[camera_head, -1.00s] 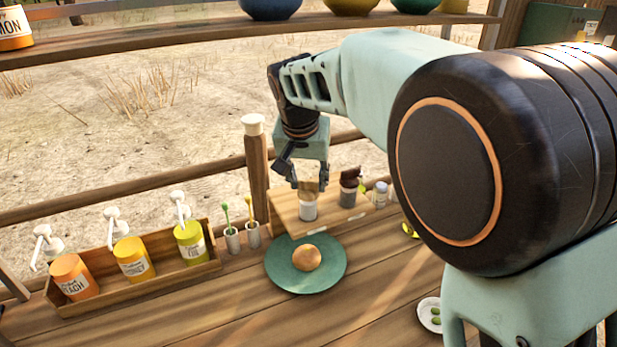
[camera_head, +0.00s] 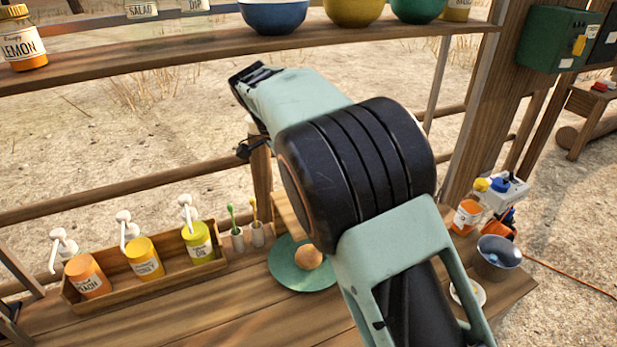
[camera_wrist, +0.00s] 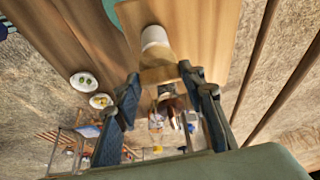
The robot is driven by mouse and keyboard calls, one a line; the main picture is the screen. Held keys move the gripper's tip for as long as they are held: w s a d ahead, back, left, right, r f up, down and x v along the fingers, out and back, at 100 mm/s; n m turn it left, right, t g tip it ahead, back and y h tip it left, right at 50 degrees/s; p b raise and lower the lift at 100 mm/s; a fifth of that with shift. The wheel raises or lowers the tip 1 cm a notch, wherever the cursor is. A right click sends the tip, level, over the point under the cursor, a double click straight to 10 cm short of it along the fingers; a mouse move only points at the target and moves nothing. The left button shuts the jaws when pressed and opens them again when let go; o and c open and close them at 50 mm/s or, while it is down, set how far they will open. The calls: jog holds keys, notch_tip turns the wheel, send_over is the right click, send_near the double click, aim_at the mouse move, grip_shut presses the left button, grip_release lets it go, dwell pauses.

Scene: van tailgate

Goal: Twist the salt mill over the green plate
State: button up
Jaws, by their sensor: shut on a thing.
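The salt mill (camera_wrist: 155,38), with a white body and a wooden part, is between the two fingers of my gripper (camera_wrist: 160,90) in the wrist view. The fingers are shut on its wooden part. In the head view my arm hides the mill and most of my gripper. The green plate (camera_head: 283,279) lies on the counter with a round bun (camera_head: 308,257) on it. My arm covers part of the plate's right side. I cannot tell how high the mill is above the wood.
A wooden rack (camera_head: 210,271) with several pump bottles stands left of the plate. A shelf (camera_head: 200,45) with bowls runs overhead. A blue bowl (camera_head: 499,252) is at right. The counter front left is clear.

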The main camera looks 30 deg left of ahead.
jog(key=shift+a+m+g+h+p, duration=0.1)
jog(key=shift+m+g+h+p, duration=0.2)
jog(key=shift+m+p, duration=0.65)
jog(key=shift+m, duration=0.35)
jog(key=o, duration=1.2)
jog(key=shift+c, duration=0.2)
